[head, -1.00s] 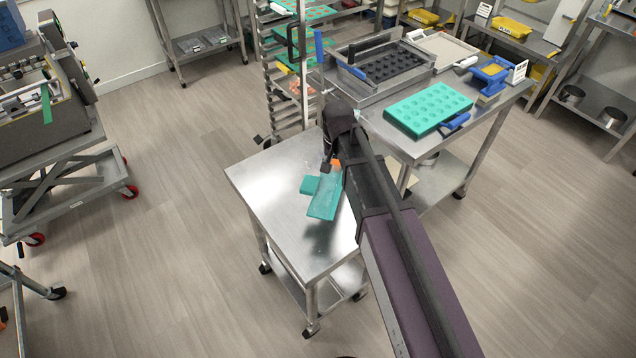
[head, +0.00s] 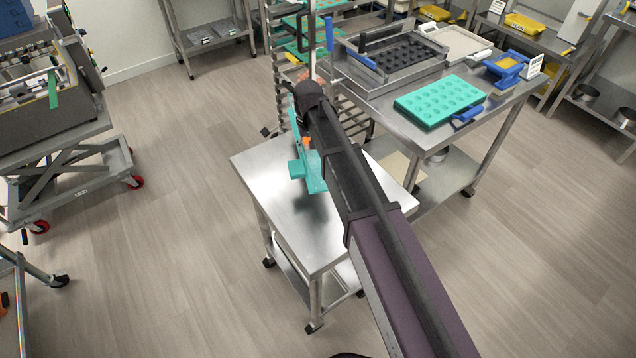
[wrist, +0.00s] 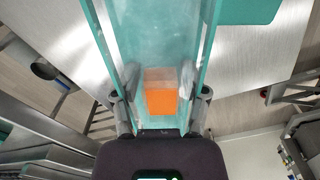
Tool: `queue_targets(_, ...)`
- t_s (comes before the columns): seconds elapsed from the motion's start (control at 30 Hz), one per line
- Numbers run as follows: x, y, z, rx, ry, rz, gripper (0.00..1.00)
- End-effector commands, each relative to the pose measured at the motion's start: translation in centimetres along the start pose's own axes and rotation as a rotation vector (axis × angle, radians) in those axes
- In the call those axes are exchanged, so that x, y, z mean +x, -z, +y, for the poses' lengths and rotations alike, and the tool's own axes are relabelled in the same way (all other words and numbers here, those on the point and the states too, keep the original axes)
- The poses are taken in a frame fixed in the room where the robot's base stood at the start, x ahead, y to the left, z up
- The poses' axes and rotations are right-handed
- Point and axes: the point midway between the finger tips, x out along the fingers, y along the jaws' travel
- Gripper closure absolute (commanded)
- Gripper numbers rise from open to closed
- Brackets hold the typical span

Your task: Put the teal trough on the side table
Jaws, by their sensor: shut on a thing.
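The teal trough (head: 316,178) is long and narrow and is over the side table (head: 300,220), near its far part. An orange and pale block (wrist: 160,98) shows at the trough's near end, between the fingers. My gripper is shut on the trough; in the head view my arm hides part of it. A second flat teal piece (wrist: 245,8) shows beside the trough. I cannot tell whether the trough touches the tabletop.
A tray rack (head: 285,75) stands behind the side table. The side table's front part is bare.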

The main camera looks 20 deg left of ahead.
Motion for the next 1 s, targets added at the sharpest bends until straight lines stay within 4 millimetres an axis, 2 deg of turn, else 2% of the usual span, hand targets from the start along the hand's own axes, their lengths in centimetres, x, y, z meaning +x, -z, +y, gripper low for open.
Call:
queue_targets(0.03,1.1,1.9,-1.5,-0.069,0.000,0.000,1.00)
queue_targets(0.1,1.6,3.3,-3.1,-0.158,0.000,0.000,1.00)
queue_targets(0.2,2.3,4.8,-5.0,-0.263,0.000,0.000,1.00)
queue_targets(0.33,2.7,5.9,-6.5,-0.349,0.000,0.000,1.00)
queue_targets(0.77,2.7,6.0,-6.9,-0.379,0.000,0.000,1.00)
queue_targets(1.0,2.9,4.3,-6.2,-0.377,0.000,0.000,1.00)
